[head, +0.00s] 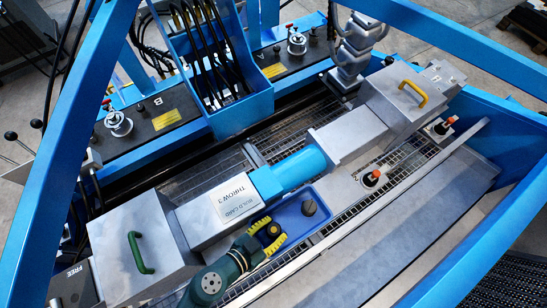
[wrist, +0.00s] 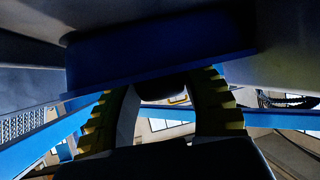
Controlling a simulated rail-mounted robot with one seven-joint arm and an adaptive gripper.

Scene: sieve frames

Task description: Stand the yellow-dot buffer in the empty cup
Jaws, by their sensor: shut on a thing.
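My gripper (head: 268,234) has yellow ribbed fingers and is at the blue tray (head: 287,218), near its left end. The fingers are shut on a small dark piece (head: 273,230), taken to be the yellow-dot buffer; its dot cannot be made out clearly. In the wrist view the ribbed fingers (wrist: 163,97) stand either side of a dark shape (wrist: 162,84), mostly in shadow. Another dark round buffer (head: 309,207) stands in the tray, to the right of my gripper. I cannot pick out an empty cup with certainty.
Two orange-topped fittings (head: 372,178) (head: 441,127) stand to the right. A green handle (head: 140,253) is at left. Blue frame beams cross overhead.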

